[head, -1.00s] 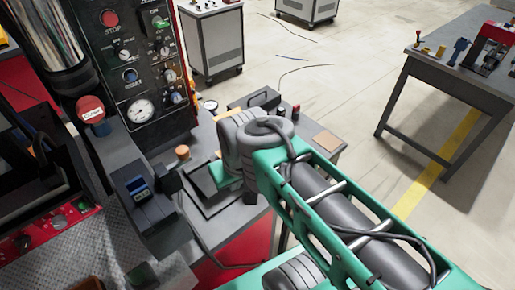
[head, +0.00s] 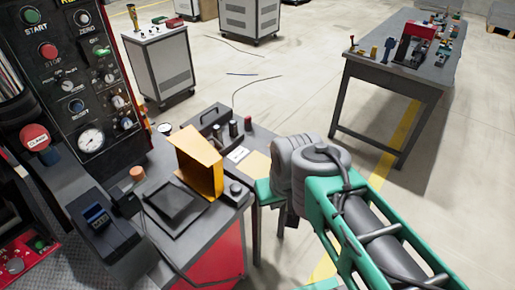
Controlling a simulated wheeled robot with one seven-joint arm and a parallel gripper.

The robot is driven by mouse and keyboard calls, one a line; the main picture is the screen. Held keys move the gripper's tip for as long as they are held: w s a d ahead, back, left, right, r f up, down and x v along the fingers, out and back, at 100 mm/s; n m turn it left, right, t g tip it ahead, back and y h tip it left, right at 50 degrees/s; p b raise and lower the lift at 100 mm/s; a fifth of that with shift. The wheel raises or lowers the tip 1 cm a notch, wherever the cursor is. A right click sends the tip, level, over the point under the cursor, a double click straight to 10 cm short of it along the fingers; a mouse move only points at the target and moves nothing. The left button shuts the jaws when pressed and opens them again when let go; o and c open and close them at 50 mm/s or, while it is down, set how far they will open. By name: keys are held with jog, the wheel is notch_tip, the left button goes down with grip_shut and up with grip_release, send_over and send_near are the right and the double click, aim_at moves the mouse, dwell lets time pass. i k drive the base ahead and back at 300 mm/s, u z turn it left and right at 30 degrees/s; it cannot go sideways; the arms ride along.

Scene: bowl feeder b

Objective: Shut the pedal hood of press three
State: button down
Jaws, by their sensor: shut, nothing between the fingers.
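A yellow-orange hood (head: 200,160) stands raised on the grey bench top (head: 215,215), right of the machine. My gripper's fingers are hidden behind my arm.
A control panel (head: 75,75) with buttons and gauges stands at the left, with a red knob (head: 35,138) below it. An orange knob (head: 137,174) and small dark posts (head: 233,128) rise from the bench. A separate table (head: 400,65) stands back right across open floor.

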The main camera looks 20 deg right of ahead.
aim_at(201, 166)
jog(key=z, duration=1.65)
jog(key=i, duration=1.5)
jog(key=u, duration=3.4)
